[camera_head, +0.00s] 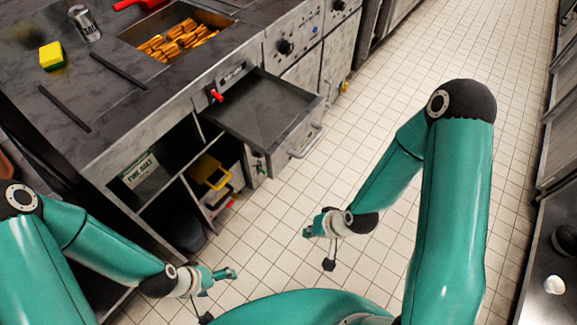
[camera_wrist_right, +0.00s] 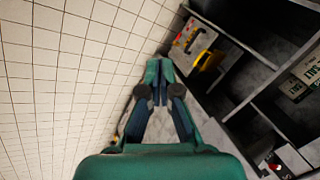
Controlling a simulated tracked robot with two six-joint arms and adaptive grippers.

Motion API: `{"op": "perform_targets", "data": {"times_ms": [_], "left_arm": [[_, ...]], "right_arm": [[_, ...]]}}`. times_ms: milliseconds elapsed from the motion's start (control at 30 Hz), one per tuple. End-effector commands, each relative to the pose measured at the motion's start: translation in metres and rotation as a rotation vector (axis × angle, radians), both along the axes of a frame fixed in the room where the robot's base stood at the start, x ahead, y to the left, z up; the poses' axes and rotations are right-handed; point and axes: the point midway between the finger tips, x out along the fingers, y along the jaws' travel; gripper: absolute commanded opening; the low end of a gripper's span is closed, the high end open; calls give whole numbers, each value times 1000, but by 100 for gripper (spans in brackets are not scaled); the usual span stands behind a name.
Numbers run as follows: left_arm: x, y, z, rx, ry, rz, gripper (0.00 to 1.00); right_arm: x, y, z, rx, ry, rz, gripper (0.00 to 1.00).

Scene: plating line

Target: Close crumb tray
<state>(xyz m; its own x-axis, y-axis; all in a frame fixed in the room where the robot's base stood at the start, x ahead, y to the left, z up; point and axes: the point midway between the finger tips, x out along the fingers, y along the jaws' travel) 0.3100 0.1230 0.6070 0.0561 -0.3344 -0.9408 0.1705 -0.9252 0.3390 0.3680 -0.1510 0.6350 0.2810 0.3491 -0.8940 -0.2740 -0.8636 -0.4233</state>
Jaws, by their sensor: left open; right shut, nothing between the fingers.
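The crumb tray (camera_head: 262,112) is a dark grey drawer pulled out of the steel counter in the head view. Its front panel carries a pale bar handle (camera_head: 305,141) facing the aisle. My right gripper (camera_head: 306,232) is shut and empty above the tiled floor, below and in front of the tray, apart from it. In the right wrist view its closed fingers (camera_wrist_right: 158,75) point toward the open shelves. My left gripper (camera_head: 234,273) is open and empty in front of the counter, lower left of the tray and well apart from it.
A pan of fries (camera_head: 180,40) sits in the counter, with a can (camera_head: 84,23) and a yellow sponge (camera_head: 52,56) nearby. Open shelves below hold a yellow item (camera_head: 209,172) and a "FINE SALT" box (camera_head: 139,171). The tiled aisle (camera_head: 380,75) is clear.

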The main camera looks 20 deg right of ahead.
Motion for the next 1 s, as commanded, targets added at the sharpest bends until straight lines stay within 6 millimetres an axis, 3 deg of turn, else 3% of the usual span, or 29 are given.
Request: {"op": "perform_targets", "data": {"times_ms": [33, 133, 200, 333, 467, 600, 800, 1000], "left_arm": [[0, 0, -34, 0, 1, 0, 89], [0, 0, -75, 0, 1, 1, 89], [0, 0, -104, 0, 1, 1, 89], [0, 0, -156, 0, 1, 1, 89], [0, 0, -201, 0, 1, 0, 89], [0, 0, -234, 0, 1, 0, 89], [0, 0, -253, 0, 0, 0, 89], [0, 0, -256, 0, 0, 0, 89]], "right_arm": [[21, -11, -19, 25, -69, -67, 0], [63, -32, -18, 116, -222, -213, 0], [88, -47, -11, 208, -332, -306, 0], [115, -71, 14, 422, -503, -422, 0], [116, -84, 40, 647, -598, -456, 0], [100, -87, 61, 837, -615, -433, 0], [82, -85, 76, 970, -585, -393, 0], [88, -76, 80, 992, -572, -384, 0]]}}
